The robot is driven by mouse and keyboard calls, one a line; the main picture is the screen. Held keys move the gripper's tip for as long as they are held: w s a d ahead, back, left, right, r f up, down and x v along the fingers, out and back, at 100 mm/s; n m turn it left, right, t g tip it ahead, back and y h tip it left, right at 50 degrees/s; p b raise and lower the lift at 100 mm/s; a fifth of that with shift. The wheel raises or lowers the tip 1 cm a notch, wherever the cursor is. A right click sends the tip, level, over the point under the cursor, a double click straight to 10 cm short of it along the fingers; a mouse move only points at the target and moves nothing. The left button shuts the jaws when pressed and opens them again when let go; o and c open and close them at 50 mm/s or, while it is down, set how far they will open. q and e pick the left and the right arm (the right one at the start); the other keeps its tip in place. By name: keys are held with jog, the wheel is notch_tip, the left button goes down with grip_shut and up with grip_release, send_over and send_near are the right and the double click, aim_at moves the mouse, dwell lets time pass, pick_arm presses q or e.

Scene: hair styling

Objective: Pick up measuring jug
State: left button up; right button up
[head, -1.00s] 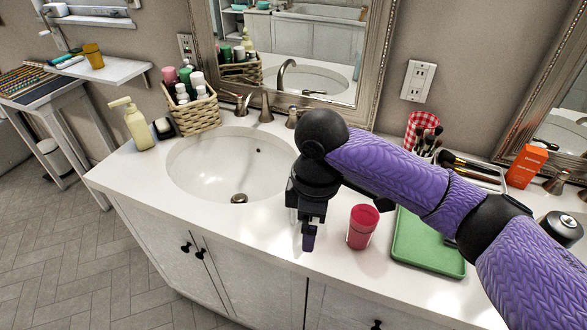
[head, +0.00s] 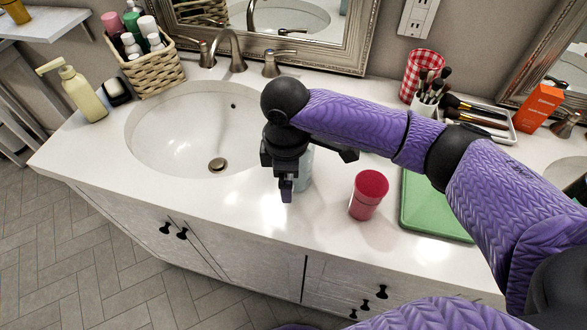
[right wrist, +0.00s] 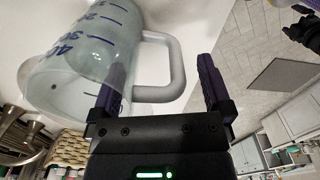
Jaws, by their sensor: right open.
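The measuring jug (right wrist: 85,60) is clear with blue numbers and has a pale handle (right wrist: 172,68). It fills the left of the right wrist view. In the head view only a bluish, see-through part of the jug (head: 305,172) shows beside my right gripper (head: 287,188), which hides the rest. My right gripper is open in the wrist view (right wrist: 163,88). The jug's handle lies between its two fingers, with a gap to the right finger; contact with the left finger cannot be told. A dark part of mine (right wrist: 303,32) shows at the wrist view's upper right edge, possibly my left gripper.
A red cup (head: 368,195) stands just right of the jug, near a green tray (head: 432,222). The sink basin (head: 185,135) is on the left. A wicker basket (head: 157,72) and a soap bottle (head: 82,92) stand beyond it. The counter's front edge is close.

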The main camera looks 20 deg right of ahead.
grip_shut()
dwell(0.4)
jog(key=shift+r, duration=0.1)
notch_tip(320, 180, up, 9)
jog(key=p, duration=0.3)
jog(key=shift+w+r, duration=0.1)
jog(key=shift+r, duration=0.35)
